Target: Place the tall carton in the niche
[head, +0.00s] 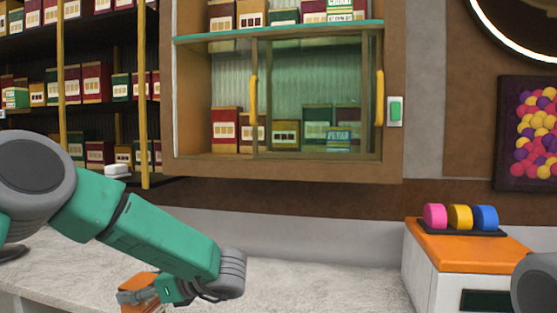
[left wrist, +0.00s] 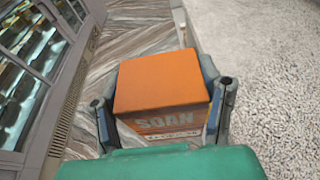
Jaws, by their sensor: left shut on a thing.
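My left gripper (head: 150,294) is low over the pale counter in the head view, partly hidden by its own wrist. It is shut on an orange carton (head: 138,281), of which only a small part shows there. In the left wrist view the carton (left wrist: 162,80) sits between the two fingers of the gripper (left wrist: 163,112), with its plain orange top facing the camera and the lettering "SOAN" on its near side. A wall cabinet (head: 290,170) holds several cartons behind glass with yellow handles; I cannot tell which space is the niche. My right gripper is not in view.
The speckled counter (head: 320,285) is clear in the middle. An orange-topped white unit (head: 470,250) with pink, yellow and blue discs stands at the right. Shelves (head: 90,105) of boxes are at the left. A glass-fronted display case (left wrist: 38,70) shows in the left wrist view.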

